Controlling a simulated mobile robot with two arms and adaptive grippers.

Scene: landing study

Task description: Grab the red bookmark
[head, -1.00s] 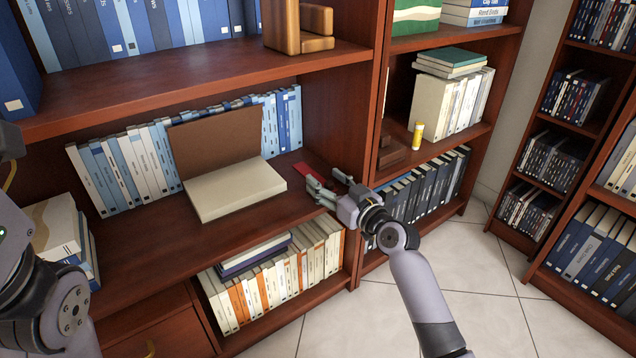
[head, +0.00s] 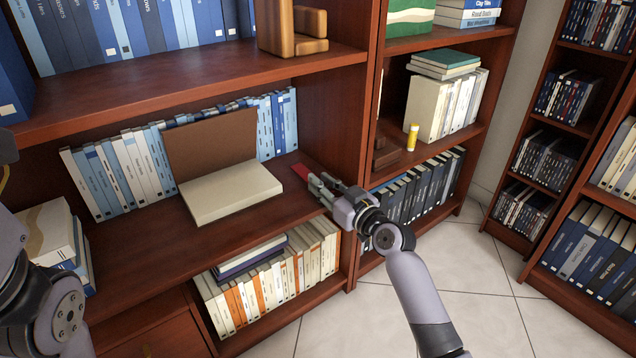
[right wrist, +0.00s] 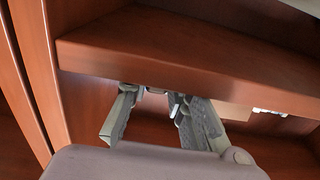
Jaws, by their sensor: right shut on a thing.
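The red bookmark (head: 302,172) lies at the right end of the middle shelf, to the right of the open book (head: 232,190). My right gripper (head: 318,184) reaches in from the right and is shut on the near end of the bookmark. The bookmark's far part sticks out beyond the fingertips toward the back of the shelf. In the right wrist view my right gripper (right wrist: 152,95) shows below a shelf board, and I cannot make out the bookmark there. Part of my left arm shows at the left edge, but its gripper is out of view.
The shelf's upright (head: 366,120) stands close to the right of my right gripper. A row of blue and white books (head: 120,165) lines the back. A yellow tube (head: 412,137) stands on the neighbouring shelf. The bare front of the middle shelf (head: 200,250) is free.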

